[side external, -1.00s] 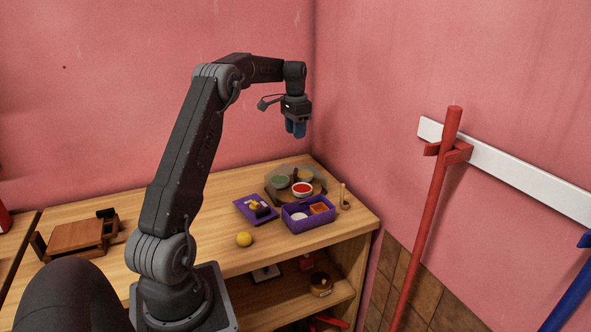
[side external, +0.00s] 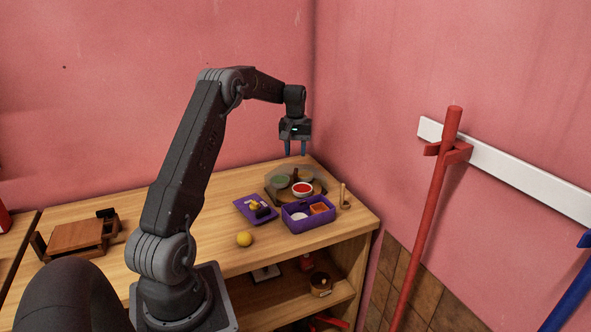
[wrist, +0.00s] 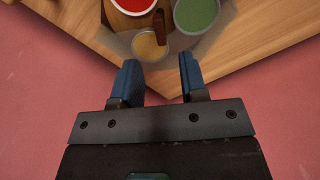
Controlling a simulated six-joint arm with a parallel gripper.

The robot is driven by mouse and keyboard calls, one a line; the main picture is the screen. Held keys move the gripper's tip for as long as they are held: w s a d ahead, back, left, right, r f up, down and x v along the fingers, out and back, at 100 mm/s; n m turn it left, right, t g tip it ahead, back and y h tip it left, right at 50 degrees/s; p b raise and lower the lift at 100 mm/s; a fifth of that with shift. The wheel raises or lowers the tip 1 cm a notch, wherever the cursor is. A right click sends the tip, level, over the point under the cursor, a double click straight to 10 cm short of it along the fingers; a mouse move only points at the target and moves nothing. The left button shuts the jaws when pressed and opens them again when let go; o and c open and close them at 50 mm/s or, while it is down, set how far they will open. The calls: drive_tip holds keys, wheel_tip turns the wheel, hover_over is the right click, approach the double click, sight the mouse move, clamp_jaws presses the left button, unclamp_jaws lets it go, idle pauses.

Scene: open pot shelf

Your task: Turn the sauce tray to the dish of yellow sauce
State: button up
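The sauce tray (side external: 320,186) is a round wooden turntable at the back right corner of the shelf top, with an upright handle (wrist: 160,22) near its middle. A red sauce dish (side external: 302,188) faces the front. A green sauce dish (side external: 281,181) is at the left. The yellow sauce dish (wrist: 149,46) shows in the wrist view between the red dish (wrist: 133,4) and green dish (wrist: 197,13). A grey, partly see-through guard (wrist: 184,43) surrounds the tray. My gripper (side external: 295,152) is open, empty and pointing down above the tray.
A purple bento box (side external: 292,228) stands in front of the tray. A purple mat (side external: 243,207) with small food pieces lies left of it. A yellow ball (side external: 244,239) is nearer the front edge. A wooden peg stand (side external: 344,197) is at the right, and pink walls stand close behind.

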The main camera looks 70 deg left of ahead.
sight(296, 170)
wheel_tip(296, 170, down, 7)
drive_tip(key=shift+f, duration=0.1)
drive_tip(key=shift+c, duration=0.3)
clamp_jaws()
idle(0.5)
